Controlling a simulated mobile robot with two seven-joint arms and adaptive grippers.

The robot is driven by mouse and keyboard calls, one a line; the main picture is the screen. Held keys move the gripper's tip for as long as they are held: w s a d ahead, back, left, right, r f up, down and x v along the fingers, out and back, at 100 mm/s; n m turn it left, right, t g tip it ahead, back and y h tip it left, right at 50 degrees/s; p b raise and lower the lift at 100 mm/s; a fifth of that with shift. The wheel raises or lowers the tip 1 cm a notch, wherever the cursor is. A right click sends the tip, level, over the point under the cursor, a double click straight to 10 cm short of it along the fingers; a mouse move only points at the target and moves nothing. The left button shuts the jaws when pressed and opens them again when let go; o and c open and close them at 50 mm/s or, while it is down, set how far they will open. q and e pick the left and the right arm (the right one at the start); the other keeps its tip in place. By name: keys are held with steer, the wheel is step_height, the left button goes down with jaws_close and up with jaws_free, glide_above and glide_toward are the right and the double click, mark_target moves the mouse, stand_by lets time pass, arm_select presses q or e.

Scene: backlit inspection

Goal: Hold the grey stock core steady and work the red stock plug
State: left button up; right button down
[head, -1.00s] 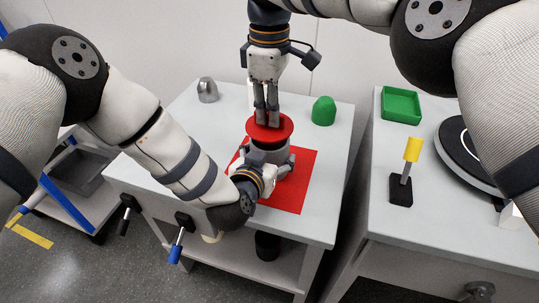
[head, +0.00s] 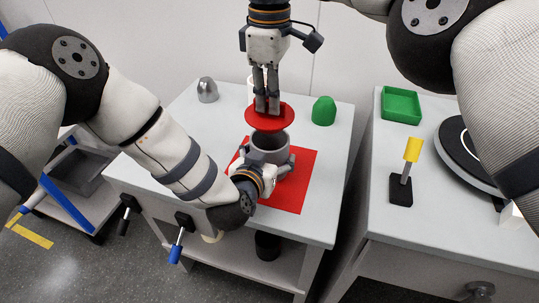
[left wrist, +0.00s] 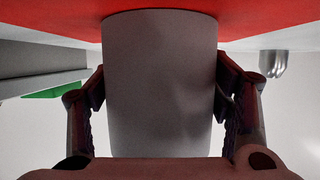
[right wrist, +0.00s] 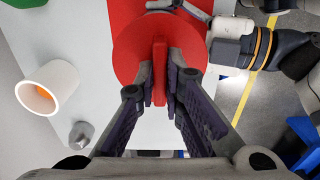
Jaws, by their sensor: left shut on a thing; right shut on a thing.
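The grey stock core (head: 271,149) is an upright, open-topped cylinder on the red mat (head: 303,186). My left gripper (head: 268,164) is shut around its sides; the left wrist view shows the core (left wrist: 160,85) between both fingers. The red stock plug (head: 270,118) is a round disc with an upright fin on top. My right gripper (head: 267,107) is shut on that fin and holds the plug above the core, with a gap between. The right wrist view shows the plug (right wrist: 187,40) from above, its fin (right wrist: 159,70) between the fingers. The plug's underside is hidden.
A grey dome (head: 207,90) and a green dome (head: 323,112) stand at the table's back. A white cup (right wrist: 60,80) stands nearby, mostly hidden in the head view. The right-hand table holds a green tray (head: 401,118), a yellow-topped lever (head: 411,150) and a dark turntable (head: 452,150).

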arm_select(q)
steer(key=shift+s+f, duration=0.2)
steer(key=shift+f, duration=0.2)
steer(key=o, duration=1.3)
steer(key=shift+o, duration=0.2)
steer(key=shift+w+r, duration=0.15)
steer(key=shift+r, duration=0.05)
steer(key=shift+r, duration=0.1)
steer(key=v, duration=1.2)
